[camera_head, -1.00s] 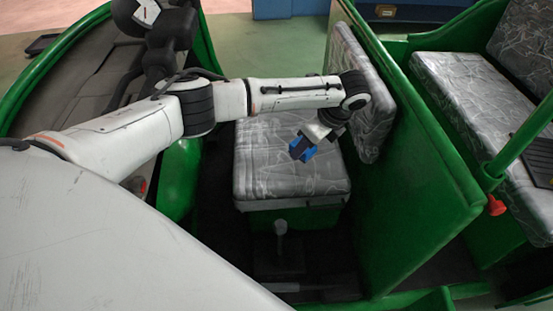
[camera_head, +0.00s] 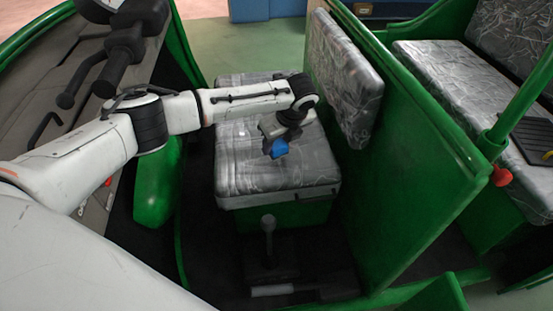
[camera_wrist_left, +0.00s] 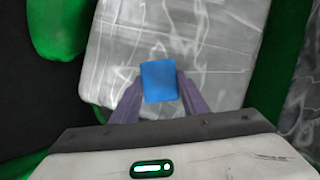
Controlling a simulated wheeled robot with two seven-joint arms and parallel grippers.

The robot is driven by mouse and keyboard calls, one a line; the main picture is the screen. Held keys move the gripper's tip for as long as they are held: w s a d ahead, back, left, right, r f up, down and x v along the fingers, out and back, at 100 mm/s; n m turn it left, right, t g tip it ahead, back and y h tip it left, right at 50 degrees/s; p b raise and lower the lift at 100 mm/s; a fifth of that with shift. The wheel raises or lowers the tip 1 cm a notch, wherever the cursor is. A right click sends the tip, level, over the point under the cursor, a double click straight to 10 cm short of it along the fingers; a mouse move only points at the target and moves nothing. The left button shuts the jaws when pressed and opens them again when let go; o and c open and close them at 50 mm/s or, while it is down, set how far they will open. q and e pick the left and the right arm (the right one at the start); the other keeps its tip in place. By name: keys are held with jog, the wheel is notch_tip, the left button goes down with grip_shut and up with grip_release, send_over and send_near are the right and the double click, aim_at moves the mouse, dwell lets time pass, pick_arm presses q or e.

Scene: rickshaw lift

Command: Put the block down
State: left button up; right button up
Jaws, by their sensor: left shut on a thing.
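The blue block (camera_head: 279,148) is in my left gripper (camera_head: 272,146), over the grey patterned driver's seat (camera_head: 245,177). In the left wrist view the block (camera_wrist_left: 159,82) sits between the two fingers of the left gripper (camera_wrist_left: 158,98), which are shut on it. The seat cushion (camera_wrist_left: 215,40) fills the background behind it there. I cannot tell whether the block touches the cushion. My right gripper is not in view.
A padded seat back (camera_head: 345,80) on a green partition (camera_head: 420,150) stands just right of the arm. Handlebars (camera_head: 125,45) are at upper left. A black lever (camera_head: 268,235) rises before the seat. The front of the cushion is clear.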

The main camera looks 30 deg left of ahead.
aim_at(277, 152)
pick_arm(q)
jog(key=shift+f+b, duration=0.45)
jog(key=shift+f, duration=0.1)
notch_tip(277, 152, down, 2)
jog(key=shift+f+b, duration=0.1)
jog(key=shift+b, duration=1.15)
jog(key=shift+f+b, duration=0.2)
jog(key=shift+b, duration=0.1)
jog(key=shift+r, duration=0.1)
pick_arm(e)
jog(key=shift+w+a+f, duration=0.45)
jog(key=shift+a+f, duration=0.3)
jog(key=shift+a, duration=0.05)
pick_arm(q)
jog(key=o, duration=1)
jog(key=shift+o, duration=0.3)
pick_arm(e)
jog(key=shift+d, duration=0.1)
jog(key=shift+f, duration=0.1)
